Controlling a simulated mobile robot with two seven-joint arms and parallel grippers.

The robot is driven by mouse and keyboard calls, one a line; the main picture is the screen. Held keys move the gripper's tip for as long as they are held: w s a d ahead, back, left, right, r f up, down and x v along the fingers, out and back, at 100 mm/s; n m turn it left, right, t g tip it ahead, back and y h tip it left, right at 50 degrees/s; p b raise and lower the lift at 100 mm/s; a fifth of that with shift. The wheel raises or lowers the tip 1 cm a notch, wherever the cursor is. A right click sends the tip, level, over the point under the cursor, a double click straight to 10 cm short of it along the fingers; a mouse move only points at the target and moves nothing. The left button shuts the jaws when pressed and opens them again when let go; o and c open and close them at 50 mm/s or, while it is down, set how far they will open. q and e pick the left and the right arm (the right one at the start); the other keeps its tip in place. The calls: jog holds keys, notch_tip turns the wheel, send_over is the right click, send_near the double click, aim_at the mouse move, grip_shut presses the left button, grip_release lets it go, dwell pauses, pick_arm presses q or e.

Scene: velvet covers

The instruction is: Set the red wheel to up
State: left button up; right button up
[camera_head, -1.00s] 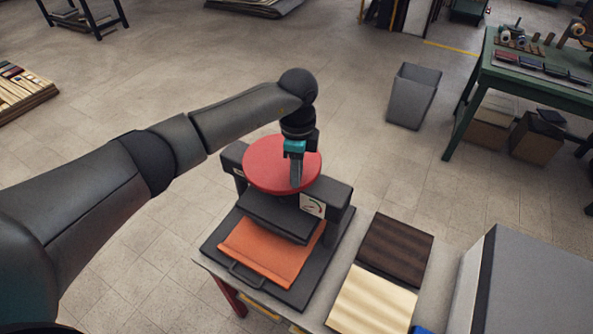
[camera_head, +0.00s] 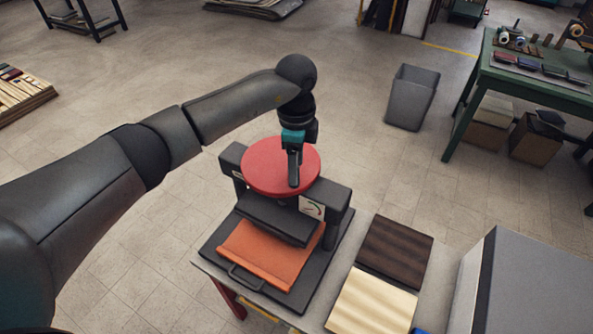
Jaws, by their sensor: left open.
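The red wheel (camera_head: 265,168) is a flat round disc lying level on top of a dark press (camera_head: 341,198). My left gripper (camera_head: 293,183) comes down from above over the wheel's right part, with its fingers pointing down. It is open; from this angle I cannot tell whether the fingertips touch the wheel. A small white dial plate (camera_head: 312,207) with a coloured arc is on the press's front, below the wheel's right edge. An orange sheet (camera_head: 268,254) lies on the press's tray under the dark plate (camera_head: 277,219). My right gripper is not in view.
The press stands on a table (camera_head: 385,297). Dark brown (camera_head: 395,249) and cream striped (camera_head: 371,303) pieces lie to its right, then a large grey box (camera_head: 535,285). A grey bin (camera_head: 412,97) and green bench (camera_head: 545,84) stand farther off. Open floor lies behind the press.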

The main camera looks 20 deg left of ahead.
pick_arm(q)
notch_tip(320, 180, up, 13)
jog(key=b, duration=0.1)
jog(key=shift+f, duration=0.15)
jog(key=shift+d, duration=0.1)
